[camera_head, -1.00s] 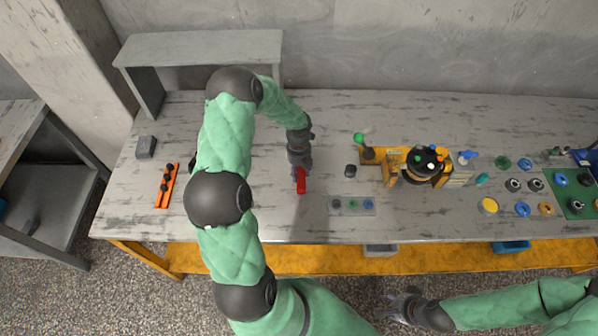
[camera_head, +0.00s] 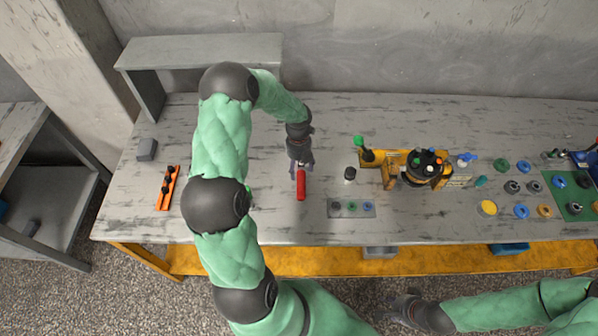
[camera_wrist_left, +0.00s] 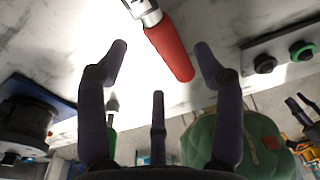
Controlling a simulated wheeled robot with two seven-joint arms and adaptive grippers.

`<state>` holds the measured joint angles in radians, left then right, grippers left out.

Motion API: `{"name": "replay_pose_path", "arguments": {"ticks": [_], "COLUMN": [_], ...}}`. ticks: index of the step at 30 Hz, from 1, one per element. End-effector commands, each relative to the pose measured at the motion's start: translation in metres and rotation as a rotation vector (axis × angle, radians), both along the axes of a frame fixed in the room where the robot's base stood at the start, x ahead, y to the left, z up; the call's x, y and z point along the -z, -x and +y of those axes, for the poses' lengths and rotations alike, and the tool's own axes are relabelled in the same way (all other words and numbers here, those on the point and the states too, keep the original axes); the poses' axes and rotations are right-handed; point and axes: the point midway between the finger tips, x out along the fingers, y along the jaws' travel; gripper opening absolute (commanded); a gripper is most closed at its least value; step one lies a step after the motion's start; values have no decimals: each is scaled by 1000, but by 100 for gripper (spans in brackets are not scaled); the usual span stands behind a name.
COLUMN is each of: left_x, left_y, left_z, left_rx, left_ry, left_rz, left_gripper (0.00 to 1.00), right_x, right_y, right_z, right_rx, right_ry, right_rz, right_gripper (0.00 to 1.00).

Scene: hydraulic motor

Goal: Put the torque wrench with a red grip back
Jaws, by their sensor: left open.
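The torque wrench with a red grip (camera_head: 301,186) lies on the table, its grip toward the front edge. In the left wrist view its red grip (camera_wrist_left: 170,48) lies beyond my fingertips, with its silver shaft leaving at the top edge. My left gripper (camera_head: 301,164) is at the far end of the red grip and hides the rest of the wrench in the head view. Its fingers (camera_wrist_left: 161,46) are spread, with a gap to the grip on each side. My right gripper (camera_head: 403,305) hangs in front of the table; its fingers are too small to judge.
An orange rack (camera_head: 167,188) with black parts lies at the left, near a small grey block (camera_head: 147,149). A grey plate with knobs (camera_head: 351,208) lies right of the wrench. Behind it stands a yellow fixture (camera_head: 389,176) with a black round part. A grey shelf (camera_head: 200,50) stands at the back left.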

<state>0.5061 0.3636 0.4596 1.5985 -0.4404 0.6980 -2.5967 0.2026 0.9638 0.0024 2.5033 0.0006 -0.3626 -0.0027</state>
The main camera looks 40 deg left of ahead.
Motion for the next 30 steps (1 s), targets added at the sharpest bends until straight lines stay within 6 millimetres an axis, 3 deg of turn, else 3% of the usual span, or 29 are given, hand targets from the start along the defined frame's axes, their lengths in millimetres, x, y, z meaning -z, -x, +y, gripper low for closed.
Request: {"name": "replay_pose_path", "arguments": {"ticks": [1,6,12,30], "left_x": [-15,-47,-71,-80], "left_y": [-2,-4,-6,-6], "left_z": [1,4,5,6], "left_rx": [0,1,0,1], "left_ry": [-2,-2,0,0], "left_rz": [-4,-4,-1,0], "left_gripper": [67,67,67,67], "right_x": [-4,-8,-12,-12], "right_y": [0,0,0,0], "right_z": [0,0,0,0], "right_rx": [0,0,0,0], "right_ry": [0,0,0,0], "right_rz": [0,0,0,0], "right_gripper": [34,34,34,34]}}
